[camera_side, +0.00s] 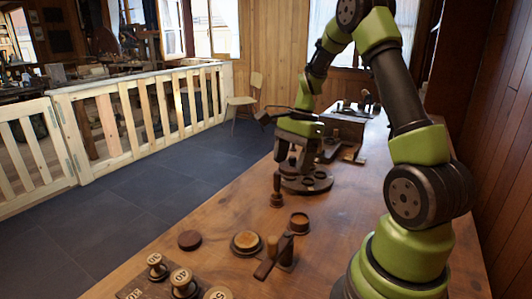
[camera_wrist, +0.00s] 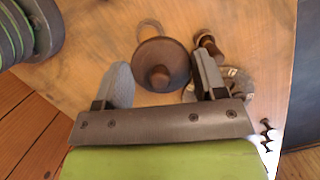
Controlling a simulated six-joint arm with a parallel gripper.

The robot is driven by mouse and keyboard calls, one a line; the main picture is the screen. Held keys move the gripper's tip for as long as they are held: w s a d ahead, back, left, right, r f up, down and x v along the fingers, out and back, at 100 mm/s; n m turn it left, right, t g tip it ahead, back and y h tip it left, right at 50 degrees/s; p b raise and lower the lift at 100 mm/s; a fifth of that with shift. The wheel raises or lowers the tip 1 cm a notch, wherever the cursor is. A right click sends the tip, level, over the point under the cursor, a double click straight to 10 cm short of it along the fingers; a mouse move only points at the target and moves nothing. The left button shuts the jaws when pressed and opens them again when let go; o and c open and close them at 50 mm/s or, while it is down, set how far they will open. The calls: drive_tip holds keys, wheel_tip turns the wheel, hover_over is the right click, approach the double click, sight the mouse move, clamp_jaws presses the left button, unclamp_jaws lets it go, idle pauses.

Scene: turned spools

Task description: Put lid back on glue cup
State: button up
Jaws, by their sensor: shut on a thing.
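My gripper (camera_wrist: 163,78) is shut on a brown round lid with a small knob (camera_wrist: 177,60), its fingers on either side of the rim. In the side view my gripper (camera_side: 293,158) is above the table, over or near a dark round stand; the lid is hard to make out there. A small round cup (camera_side: 299,222) stands apart on the table, nearer my base. In the wrist view the cup's pale rim (camera_wrist: 149,22) shows behind the lid, which hides part of it.
A pawn-shaped turned piece (camera_side: 276,192) stands beside the dark stand with holes (camera_side: 306,184). The table's right middle is clear.

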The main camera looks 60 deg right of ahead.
drive_tip(key=s, duration=0.1)
drive_tip(key=s+n, duration=0.1)
drive_tip(key=s, duration=0.1)
drive_tip(key=shift+a+n+g, duration=0.3)
drive_tip(key=shift+n, duration=0.1)
hover_over(297, 222)
wheel_tip(297, 222, down, 4)
drive_tip(key=f, duration=0.1)
drive_tip(key=shift+s+d+f, duration=0.1)
drive_tip(key=shift+d+f, duration=0.1)
drive_tip(key=shift+f, duration=1.45)
drive_tip(key=shift+s+d+f, duration=0.1)
drive_tip(key=shift+d+f, duration=0.1)
drive_tip(key=shift+f, duration=1.4)
drive_tip(key=shift+f, duration=0.7)
drive_tip(key=o, duration=1)
drive_tip(key=shift+c, duration=0.2)
wheel_tip(297, 222, up, 8)
drive_tip(key=shift+r, duration=0.25)
